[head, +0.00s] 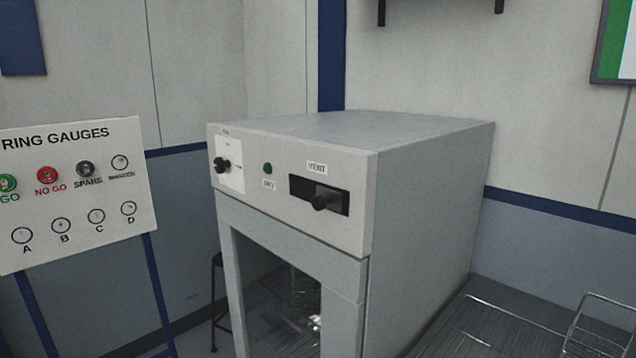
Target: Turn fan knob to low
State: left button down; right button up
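The fan knob appears to be the black knob (222,165) on a white label plate (231,178) at the left of the grey cabinet's front panel (268,213). The print around the knob is too small to read, so its setting cannot be told. A second black knob or handle (324,200) sits in a dark slot under a "VENT" label, right of centre on the same panel. A small dark green button or lamp (267,168) lies between them. Neither of my grippers is in the head view.
A ring gauges board (75,200) on blue legs stands at the left. The cabinet (425,190) has a window below its panel. A grey ridged surface (490,325) with a wire rack (600,325) is at the lower right. A dark stool (216,300) stands behind.

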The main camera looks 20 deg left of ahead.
aim_at(220, 165)
jog(key=j+u, duration=0.1)
jog(key=u, duration=0.35)
jog(key=i+u, duration=0.1)
jog(key=u, duration=0.35)
jog(key=i+j+u, duration=0.1)
jog(key=u, duration=0.35)
